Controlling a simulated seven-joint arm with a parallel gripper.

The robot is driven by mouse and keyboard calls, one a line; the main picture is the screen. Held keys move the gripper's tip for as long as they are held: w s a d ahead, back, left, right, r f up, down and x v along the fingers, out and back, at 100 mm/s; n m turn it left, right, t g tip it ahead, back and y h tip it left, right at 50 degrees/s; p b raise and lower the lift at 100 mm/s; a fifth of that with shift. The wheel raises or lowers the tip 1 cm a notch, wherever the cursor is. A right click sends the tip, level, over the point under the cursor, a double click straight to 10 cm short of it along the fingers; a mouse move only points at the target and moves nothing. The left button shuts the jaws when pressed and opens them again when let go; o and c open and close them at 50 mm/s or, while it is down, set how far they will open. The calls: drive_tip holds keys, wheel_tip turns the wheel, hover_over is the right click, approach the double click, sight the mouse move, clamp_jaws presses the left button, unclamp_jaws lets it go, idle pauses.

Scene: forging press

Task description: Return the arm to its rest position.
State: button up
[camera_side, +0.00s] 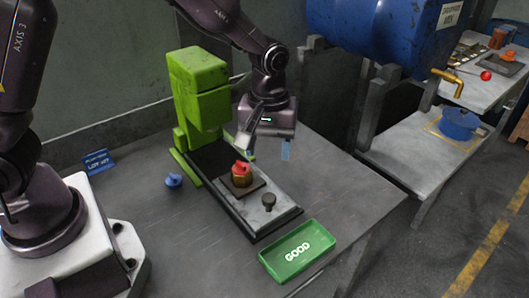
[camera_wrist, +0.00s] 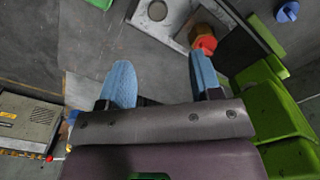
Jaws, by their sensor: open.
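My gripper (camera_side: 268,152) hangs beside the green press, above the table and behind the sliding plate. Its two blue-tipped fingers are apart with nothing between them; they also show in the wrist view (camera_wrist: 162,78). A brass piece with a red top (camera_side: 241,176) stands on the dark pad of the plate, apart from the fingers. In the wrist view the red top (camera_wrist: 206,44) appears close to the right fingertip, but lies beyond it. My arm is bent over the table from the upper left.
The green press (camera_side: 198,75) stands left of my gripper. A green GOOD tray (camera_side: 274,265) lies at the front. A small blue part (camera_side: 173,181) lies left. A large blue cylinder (camera_side: 370,30) stands at the back right.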

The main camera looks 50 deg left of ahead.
drive_tip(key=s+a+r+m+t, duration=0.2)
drive_tip(key=s+a+r+m, duration=0.2)
drive_tip(key=s+r, duration=0.4)
drive_tip(key=s+a+r+m+t, duration=0.3)
drive_tip(key=s+a+r+m, duration=0.1)
drive_tip(key=s+r, duration=0.5)
drive_tip(key=shift+s+m+t, duration=0.3)
drive_tip(key=shift+s, duration=0.4)
